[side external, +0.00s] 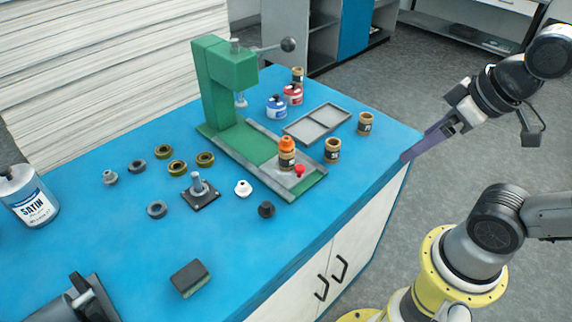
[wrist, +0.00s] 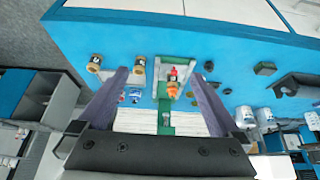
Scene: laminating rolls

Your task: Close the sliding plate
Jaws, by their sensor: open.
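A green press (side external: 222,85) stands on the blue table. Its base carries a grey sliding plate (side external: 287,181) at the near right end, with a red knob (side external: 299,171) on it. A small brown jar with an orange top (side external: 287,153) stands upright on the plate, out from under the press head. The red knob (wrist: 173,73) and orange-topped jar (wrist: 173,89) also show in the wrist view, between my fingers but farther off. My gripper (side external: 408,157) has purple fingers, is open and empty, and is beyond the table's right edge. It frames the press in the wrist view (wrist: 157,78).
Brown jars (side external: 332,150) and (side external: 366,124) stand near the right edge. The front table area is mostly free.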

